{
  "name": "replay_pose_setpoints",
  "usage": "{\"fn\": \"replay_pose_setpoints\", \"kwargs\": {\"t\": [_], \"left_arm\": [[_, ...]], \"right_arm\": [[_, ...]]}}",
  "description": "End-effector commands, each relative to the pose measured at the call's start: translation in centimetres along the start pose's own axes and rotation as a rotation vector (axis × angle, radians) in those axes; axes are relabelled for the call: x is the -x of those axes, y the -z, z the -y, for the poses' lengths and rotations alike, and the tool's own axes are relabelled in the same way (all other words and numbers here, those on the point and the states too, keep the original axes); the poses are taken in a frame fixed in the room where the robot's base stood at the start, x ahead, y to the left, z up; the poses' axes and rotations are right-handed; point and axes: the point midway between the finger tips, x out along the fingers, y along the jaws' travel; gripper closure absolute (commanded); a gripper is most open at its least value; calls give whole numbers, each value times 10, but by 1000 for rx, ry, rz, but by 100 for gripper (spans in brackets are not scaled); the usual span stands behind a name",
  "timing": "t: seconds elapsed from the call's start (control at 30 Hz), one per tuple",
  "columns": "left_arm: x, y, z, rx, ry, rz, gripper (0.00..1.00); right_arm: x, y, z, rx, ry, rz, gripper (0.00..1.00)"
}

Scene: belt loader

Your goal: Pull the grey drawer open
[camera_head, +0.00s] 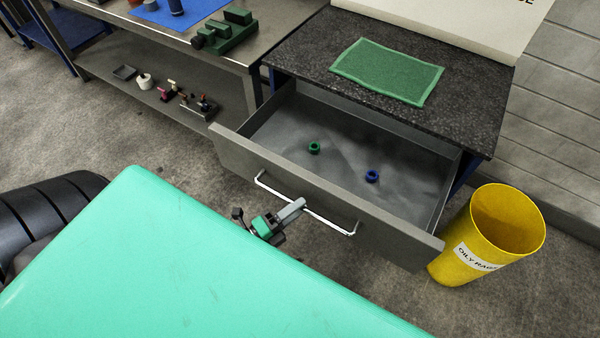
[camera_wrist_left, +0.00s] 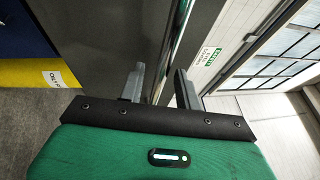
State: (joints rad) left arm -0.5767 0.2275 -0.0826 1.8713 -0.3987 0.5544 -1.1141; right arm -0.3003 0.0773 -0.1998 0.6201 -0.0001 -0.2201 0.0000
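The grey drawer (camera_head: 310,190) is pulled well out from under the dark speckled worktop. Its interior shows, with a green nut-like ring (camera_head: 314,147) and a blue one (camera_head: 372,176) lying inside. A silver bar handle (camera_head: 330,222) runs along its front. My left gripper (camera_head: 291,211) is at the handle's middle, in front of the drawer. In the left wrist view its two fingers (camera_wrist_left: 160,82) stand apart with a gap between them, and a shiny strip, apparently the handle, runs through that gap. I see no clear contact. My right gripper is not in view.
A yellow bin (camera_head: 470,255) labelled for oily rags stands right of the drawer. A green mat (camera_head: 388,71) lies on the worktop (camera_head: 465,108). A metal bench (camera_head: 225,50) with a lower shelf of small parts stands at left.

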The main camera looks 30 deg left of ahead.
Motion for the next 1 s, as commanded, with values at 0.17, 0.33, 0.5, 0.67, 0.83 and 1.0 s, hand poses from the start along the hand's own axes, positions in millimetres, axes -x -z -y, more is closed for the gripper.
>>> {"fn": "replay_pose_setpoints", "kwargs": {"t": [0.17,0.33,0.5,0.67,0.83,1.0], "left_arm": [[34,1,-4,1,-5,1,66],[69,0,-4,1,-5,1,66],[98,0,-3,0,-4,1,66],[117,0,-2,-1,-3,1,66],[124,0,-1,0,-2,0,66],[125,0,0,0,-1,0,66]], "right_arm": [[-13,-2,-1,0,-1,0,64],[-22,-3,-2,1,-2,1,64],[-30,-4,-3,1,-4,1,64],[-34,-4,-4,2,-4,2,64],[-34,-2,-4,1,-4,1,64],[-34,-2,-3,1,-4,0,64]]}}
